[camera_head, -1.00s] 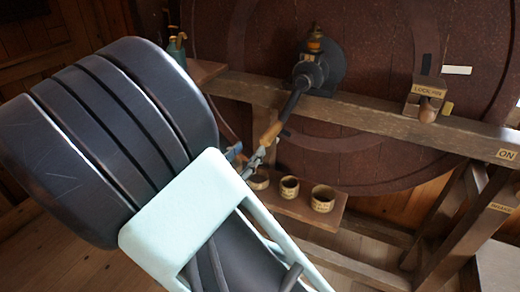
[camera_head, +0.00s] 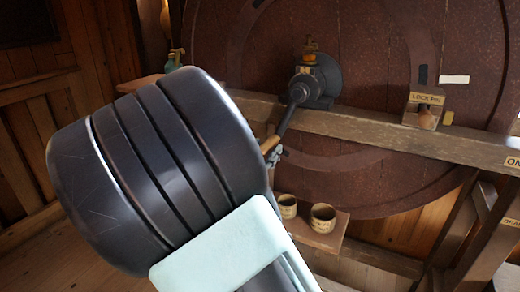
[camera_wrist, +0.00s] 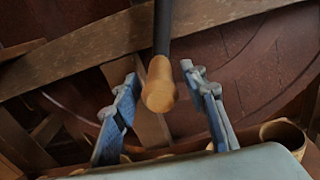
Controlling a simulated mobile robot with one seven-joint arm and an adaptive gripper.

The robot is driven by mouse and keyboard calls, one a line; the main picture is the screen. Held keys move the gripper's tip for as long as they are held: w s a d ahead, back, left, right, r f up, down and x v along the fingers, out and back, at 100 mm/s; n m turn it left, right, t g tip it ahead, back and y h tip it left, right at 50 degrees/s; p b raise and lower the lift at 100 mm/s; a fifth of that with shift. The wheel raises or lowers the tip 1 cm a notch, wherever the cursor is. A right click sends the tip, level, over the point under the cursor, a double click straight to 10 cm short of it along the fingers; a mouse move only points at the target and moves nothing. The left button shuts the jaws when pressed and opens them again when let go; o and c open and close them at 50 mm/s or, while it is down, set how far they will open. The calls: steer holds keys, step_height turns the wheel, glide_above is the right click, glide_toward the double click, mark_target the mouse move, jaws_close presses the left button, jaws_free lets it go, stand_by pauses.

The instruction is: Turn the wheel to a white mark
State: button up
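The large dark red-brown wheel (camera_head: 385,60) fills the back of the head view. Its crank (camera_head: 290,115) slopes down from a dark hub (camera_head: 315,80) to a wooden handle (camera_head: 269,144). A white mark (camera_head: 454,79) shows on the wheel at the right, above the beam. In the wrist view the handle (camera_wrist: 159,85) points toward the camera between the blue fingers of my gripper (camera_wrist: 160,78). My gripper is open, with a gap visible on each side of the handle. In the head view my arm hides most of the gripper.
A wooden beam (camera_head: 380,133) crosses in front of the wheel and carries a LOCK PIN block (camera_head: 427,99) with a wooden knob. A yellow mark (camera_head: 448,118) is beside it. Below, cups (camera_head: 323,217) stand on a small shelf (camera_head: 328,240).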

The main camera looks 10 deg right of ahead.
steer(key=shift+w+d, duration=0.35)
steer(key=shift+w, duration=0.1)
jaws_close()
